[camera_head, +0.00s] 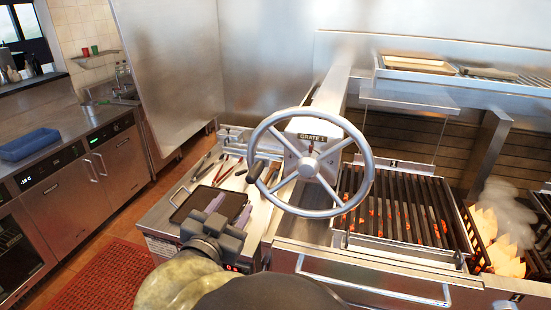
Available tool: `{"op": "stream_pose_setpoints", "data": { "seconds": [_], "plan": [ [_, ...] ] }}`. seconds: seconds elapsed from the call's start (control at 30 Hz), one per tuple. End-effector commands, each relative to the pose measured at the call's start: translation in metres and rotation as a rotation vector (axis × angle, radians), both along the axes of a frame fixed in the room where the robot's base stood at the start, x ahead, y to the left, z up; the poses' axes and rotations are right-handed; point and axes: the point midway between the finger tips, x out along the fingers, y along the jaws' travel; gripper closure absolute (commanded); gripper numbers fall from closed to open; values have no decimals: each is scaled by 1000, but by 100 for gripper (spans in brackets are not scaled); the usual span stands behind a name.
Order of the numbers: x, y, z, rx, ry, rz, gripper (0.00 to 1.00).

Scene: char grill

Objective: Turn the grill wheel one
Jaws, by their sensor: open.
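The grill wheel (308,166) is a large silver spoked wheel standing upright in the middle of the view. A plate reading "GRATE 1" (312,137) is behind its upper part. A dark handle (256,171) sits at the left of its rim. My gripper (231,203) is at the lower left of the wheel, over the side counter, with its two purplish fingers apart and nothing seen between them. It appears clear of the rim and below the handle. My forearm covers the bottom middle of the view.
A grill grate (400,206) with glowing coals lies right of the wheel. Flames (487,232) and smoke show at the far right. Tongs and other tools (222,170) and a dark tray (192,203) lie on the counter. A blue tray (28,145) stands on the left counter.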

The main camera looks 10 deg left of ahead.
Motion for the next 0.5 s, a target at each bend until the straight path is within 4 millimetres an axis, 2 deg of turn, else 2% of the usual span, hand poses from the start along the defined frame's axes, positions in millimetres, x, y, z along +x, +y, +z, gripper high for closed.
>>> {"op": "stream_pose_setpoints", "data": {
  "seconds": [0.5],
  "plan": [
    [92, -8, 3, -2, -1, -2, 53]
  ]
}}
